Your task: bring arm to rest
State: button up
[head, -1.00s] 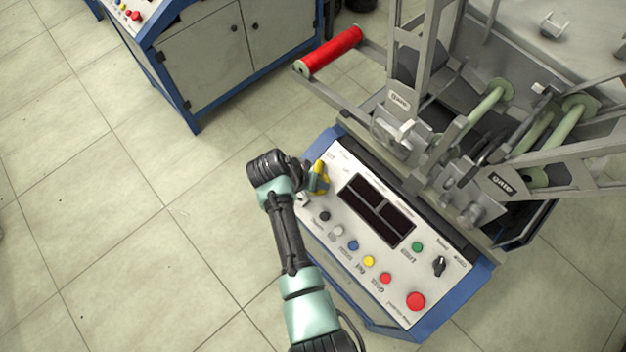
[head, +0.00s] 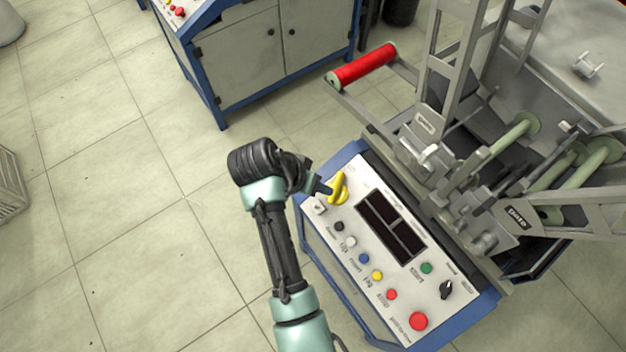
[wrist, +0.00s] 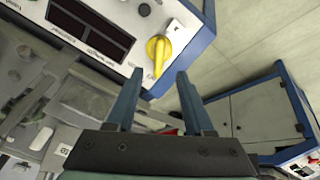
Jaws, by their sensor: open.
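My arm reaches up from the bottom of the head view, with my gripper (head: 322,190) at the far-left end of the control panel (head: 345,232), close to a yellow rotary knob (head: 338,188). In the wrist view my gripper (wrist: 155,95) has its two blue fingers spread apart with nothing between them. The yellow knob (wrist: 158,55) shows past the fingertips on the panel, apart from the fingers in that view. Whether a finger touches the knob in the head view I cannot tell.
The winding machine (head: 480,190) with its rollers and frames stands at the right. A red bobbin (head: 362,66) sticks out on its arm at the top. A blue-framed cabinet (head: 262,60) stands behind. Open tiled floor (head: 130,230) lies to the left.

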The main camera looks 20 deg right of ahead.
jog(key=shift+a+r, duration=0.15)
jog(key=shift+r, duration=0.2)
dwell(0.3)
jog(key=w+a+r+n+t+y+p, duration=0.15)
jog(key=w+r+t, duration=0.3)
jog(key=r, duration=0.75)
jog(key=w+a+r+n+t+p, duration=0.15)
jog(key=w+r+t, duration=0.3)
jog(key=r, duration=0.75)
jog(key=w+a+r+n+t+y+p, duration=0.15)
jog(key=w+r+t, duration=0.3)
jog(key=r, duration=0.75)
jog(key=s+a+r+n+t, duration=0.1)
jog(key=s+r+t, duration=0.15)
jog(key=r, duration=0.65)
jog(key=s+a+r+t, duration=0.1)
jog(key=r+t, duration=0.2)
jog(key=r, duration=0.7)
jog(key=s+a+r+n+t+y+p, duration=0.1)
jog(key=s+r+t, duration=0.5)
jog(key=s+r, duration=0.7)
notch_tip(320, 180, up, 4)
jog(key=shift+s+a+n+t+y+p, duration=0.15)
jog(key=shift+a+n+t+y+p, duration=0.2)
jog(key=shift+n+p, duration=0.25)
jog(key=shift+d, duration=0.1)
